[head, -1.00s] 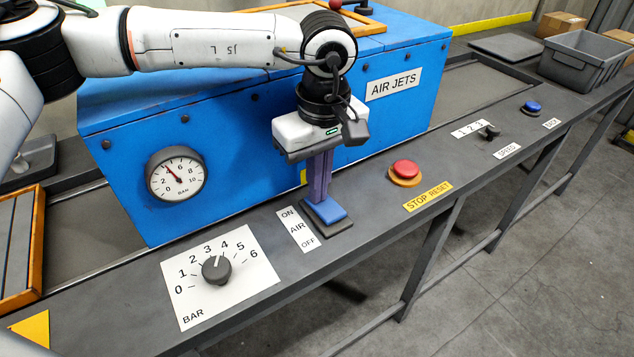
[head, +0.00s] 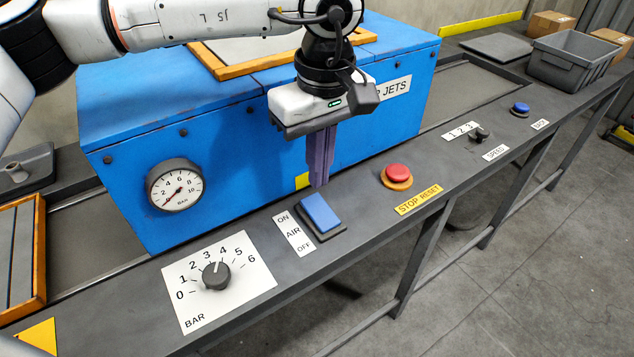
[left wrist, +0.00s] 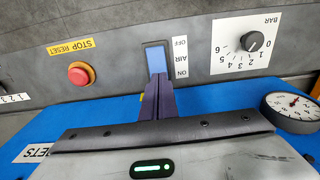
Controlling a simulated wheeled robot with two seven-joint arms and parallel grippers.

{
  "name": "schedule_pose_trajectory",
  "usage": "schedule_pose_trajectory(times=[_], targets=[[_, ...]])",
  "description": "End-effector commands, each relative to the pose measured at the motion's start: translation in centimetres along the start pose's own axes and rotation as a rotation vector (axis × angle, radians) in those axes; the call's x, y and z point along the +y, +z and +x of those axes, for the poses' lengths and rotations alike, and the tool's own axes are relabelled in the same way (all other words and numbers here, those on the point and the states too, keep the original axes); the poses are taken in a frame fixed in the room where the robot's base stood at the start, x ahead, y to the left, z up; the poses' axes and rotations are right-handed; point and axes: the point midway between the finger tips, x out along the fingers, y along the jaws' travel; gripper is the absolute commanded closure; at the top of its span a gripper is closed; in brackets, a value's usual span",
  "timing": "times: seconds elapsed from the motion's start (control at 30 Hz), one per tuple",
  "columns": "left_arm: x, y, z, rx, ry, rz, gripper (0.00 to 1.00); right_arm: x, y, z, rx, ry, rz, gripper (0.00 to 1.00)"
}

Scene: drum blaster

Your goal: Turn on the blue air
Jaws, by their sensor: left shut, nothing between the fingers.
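The blue air rocker switch (head: 320,213) sits in a dark frame on the console, beside the ON/AIR/OFF label (head: 294,233). It also shows in the left wrist view (left wrist: 156,58). I cannot tell for sure which end is pressed down. My left gripper (head: 319,185) is shut and empty, its purple fingers pointing down just above the ON end of the switch. In the left wrist view its fingertips (left wrist: 158,82) overlap the switch's near end. The pressure gauge (head: 175,187) on the blue box has its needle near 0. My right gripper is not in view.
The red stop button (head: 397,175) is to the right. The blue AIR JETS box (head: 230,150) stands close behind. A speed knob (head: 480,135) and blue button (head: 520,109) lie farther right.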

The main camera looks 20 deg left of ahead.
Motion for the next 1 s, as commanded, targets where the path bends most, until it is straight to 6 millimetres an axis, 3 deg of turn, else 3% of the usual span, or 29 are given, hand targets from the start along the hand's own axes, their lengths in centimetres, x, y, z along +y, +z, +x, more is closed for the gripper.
schedule_pose_trajectory(times=[0.1, 0.33, 0.83, 0.93, 1.0], targets=[[0.1, 0.0, -2.7, 0.001, 0.002, 0.0, 1.0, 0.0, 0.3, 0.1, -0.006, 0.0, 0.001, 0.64], [0.0, 0.0, -6.2, 0.002, 0.0, -0.001, 1.0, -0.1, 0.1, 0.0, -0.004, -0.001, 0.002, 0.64], [0.0, 0.1, -7.2, -0.003, 0.0, 0.0, 1.0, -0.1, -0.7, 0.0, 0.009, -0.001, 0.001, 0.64], [0.3, 1.2, -7.7, -0.046, 0.004, 0.004, 1.0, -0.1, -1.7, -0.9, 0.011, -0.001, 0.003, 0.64], [0.8, 3.2, -8.4, -0.122, 0.009, 0.008, 1.0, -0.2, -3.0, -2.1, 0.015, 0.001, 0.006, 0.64]])
